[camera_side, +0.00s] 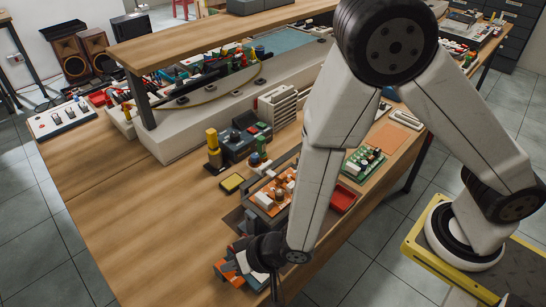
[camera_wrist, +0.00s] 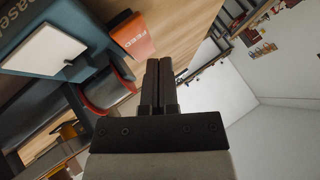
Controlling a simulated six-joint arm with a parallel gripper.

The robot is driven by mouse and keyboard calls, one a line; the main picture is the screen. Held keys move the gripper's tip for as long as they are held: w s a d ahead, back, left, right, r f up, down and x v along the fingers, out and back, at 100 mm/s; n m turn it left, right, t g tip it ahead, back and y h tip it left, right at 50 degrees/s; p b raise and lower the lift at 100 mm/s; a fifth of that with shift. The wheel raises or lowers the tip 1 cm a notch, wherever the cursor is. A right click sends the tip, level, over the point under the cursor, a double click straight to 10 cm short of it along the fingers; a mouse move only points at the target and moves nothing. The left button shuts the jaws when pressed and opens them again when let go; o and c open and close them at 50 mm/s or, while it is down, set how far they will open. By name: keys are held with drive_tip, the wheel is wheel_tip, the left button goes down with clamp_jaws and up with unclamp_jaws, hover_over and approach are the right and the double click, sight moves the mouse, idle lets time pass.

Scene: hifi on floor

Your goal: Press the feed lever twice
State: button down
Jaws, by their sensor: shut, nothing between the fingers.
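The feed lever (camera_wrist: 133,36) is an orange tab marked FEED at the upper middle of the wrist view. It sticks out from a dark teal machine (camera_wrist: 90,35) with a pale panel. My gripper (camera_wrist: 159,62) is shut and empty, its two dark fingers side by side. The fingertips appear just below and right of the lever's end; I cannot tell if they touch it. In the side view the machine (camera_side: 237,262) stands near the table's front edge, partly hidden by my wrist. The fingers are not clear there.
Orange fixtures (camera_side: 268,194), a red tray (camera_side: 343,199) and a green circuit board (camera_side: 364,161) lie close to my forearm. A black and yellow device (camera_side: 212,150) stands farther back. The wooden table (camera_side: 130,210) is clear on the left.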

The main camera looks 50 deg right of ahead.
sight(233, 274)
drive_tip(key=shift+f, duration=0.1)
idle(0.3)
drive_tip(key=shift+f, duration=0.3)
drive_tip(key=shift+f, duration=0.8)
idle(1.6)
drive_tip(key=shift+r, duration=1.2)
drive_tip(key=shift+r, duration=0.1)
drive_tip(key=shift+r, duration=2.4)
drive_tip(key=shift+d, duration=0.1)
